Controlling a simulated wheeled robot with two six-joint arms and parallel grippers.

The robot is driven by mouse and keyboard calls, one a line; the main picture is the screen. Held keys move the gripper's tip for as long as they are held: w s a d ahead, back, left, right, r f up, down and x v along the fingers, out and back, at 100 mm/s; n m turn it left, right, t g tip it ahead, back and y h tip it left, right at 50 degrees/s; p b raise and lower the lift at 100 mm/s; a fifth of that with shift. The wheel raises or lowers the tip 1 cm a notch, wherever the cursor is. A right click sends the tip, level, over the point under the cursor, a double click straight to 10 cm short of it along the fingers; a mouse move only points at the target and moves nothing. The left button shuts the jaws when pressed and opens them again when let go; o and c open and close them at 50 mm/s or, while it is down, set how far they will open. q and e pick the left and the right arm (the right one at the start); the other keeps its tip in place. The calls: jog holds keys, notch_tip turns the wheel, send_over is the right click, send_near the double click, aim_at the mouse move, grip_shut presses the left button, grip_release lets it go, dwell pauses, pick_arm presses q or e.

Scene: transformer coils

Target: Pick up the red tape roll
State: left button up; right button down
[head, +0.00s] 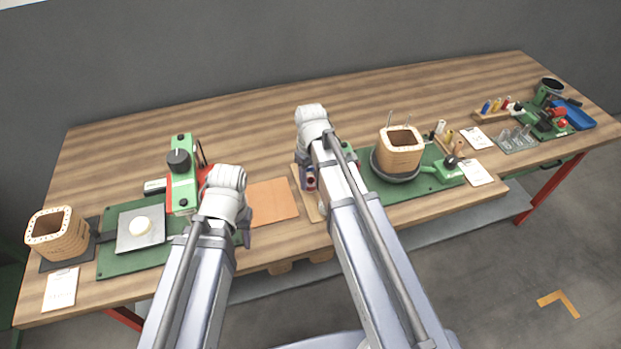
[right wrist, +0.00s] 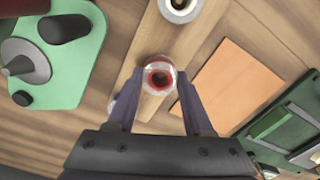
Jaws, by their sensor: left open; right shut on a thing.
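The red tape roll (right wrist: 158,77), with a red core and a pale rim, sits between the two fingers of my right gripper (right wrist: 160,98) in the right wrist view. The gripper is shut on it, over a wooden strip (right wrist: 150,108). I cannot tell if the roll touches the strip. In the head view my right forearm largely hides this gripper and the roll. My left gripper (head: 243,232) is open beside the orange mat's left edge, partly hidden by its own wrist.
A pale roll (right wrist: 180,8) is on the strip near the held roll. The orange mat (head: 272,202) lies to the strip's left in the head view. A green board with a wooden coil form (head: 400,150) stands to the right. A green-and-red device (head: 182,175) stands left.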

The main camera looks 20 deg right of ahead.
pick_arm(q)
notch_tip(320, 180, up, 9)
jog(key=p, duration=0.8)
pick_arm(e)
notch_tip(320, 180, up, 9)
